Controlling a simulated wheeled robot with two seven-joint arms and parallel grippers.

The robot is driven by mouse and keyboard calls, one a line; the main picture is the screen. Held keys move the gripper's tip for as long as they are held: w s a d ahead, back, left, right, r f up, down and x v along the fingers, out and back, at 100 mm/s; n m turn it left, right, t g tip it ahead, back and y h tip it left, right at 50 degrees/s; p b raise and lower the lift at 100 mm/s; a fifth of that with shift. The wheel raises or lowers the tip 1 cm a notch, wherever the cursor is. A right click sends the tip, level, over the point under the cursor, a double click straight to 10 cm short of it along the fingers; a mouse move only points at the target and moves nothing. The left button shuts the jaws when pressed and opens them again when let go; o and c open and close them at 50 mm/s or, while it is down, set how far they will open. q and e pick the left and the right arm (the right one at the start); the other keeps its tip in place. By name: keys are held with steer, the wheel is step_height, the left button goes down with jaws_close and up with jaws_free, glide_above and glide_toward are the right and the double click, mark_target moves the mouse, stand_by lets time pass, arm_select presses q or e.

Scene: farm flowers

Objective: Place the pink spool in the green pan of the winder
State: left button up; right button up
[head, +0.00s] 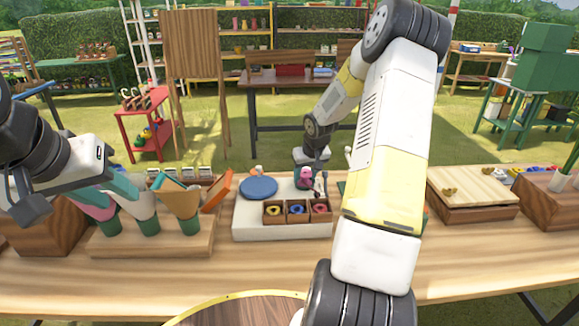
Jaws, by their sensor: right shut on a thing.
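My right gripper (316,185) reaches down over the back right of a white board (280,229) on the table. It is shut on the small pink spool (304,174), which is partly covered by the gripper. The spool is above or at the board; I cannot tell if it touches. The board carries a blue disc (258,187). A sliver of green (341,187) shows beside my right arm; I cannot tell whether it is the green pan, as the arm hides that area. My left gripper (30,209) is at the far left, away from the board; its jaws are unclear.
A wooden tray (285,221) with yellow, blue and red rings sits at the board's front. Several paper cones stand in a wooden rack (160,243) to the left. A wooden box (472,194) is on the right. The table front (130,283) is clear.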

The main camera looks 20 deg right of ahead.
steer(key=shift+s+f, duration=0.3)
steer(key=shift+f, duration=0.35)
steer(key=o, duration=1.3)
steer(key=shift+w+r, duration=0.1)
steer(key=shift+r, duration=0.35)
steer(key=v, duration=1.2)
steer(key=s+a+r, duration=0.9)
steer(key=s+r, duration=0.1)
steer(key=r, duration=0.1)
steer(key=s+a+r, duration=0.1)
steer(key=s+a, duration=0.1)
steer(key=s, duration=0.3)
steer(key=s+a+r+t+y, duration=0.1)
steer(key=s+a, duration=0.2)
steer(key=s, duration=0.3)
steer(key=s+a+r+y, duration=0.1)
steer(key=s+a+r, duration=0.1)
steer(key=s, duration=0.3)
steer(key=shift+s+a+n+t, duration=0.3)
steer(key=shift+a+t, duration=0.1)
steer(key=shift+a, duration=0.15)
steer(key=shift+r, duration=0.1)
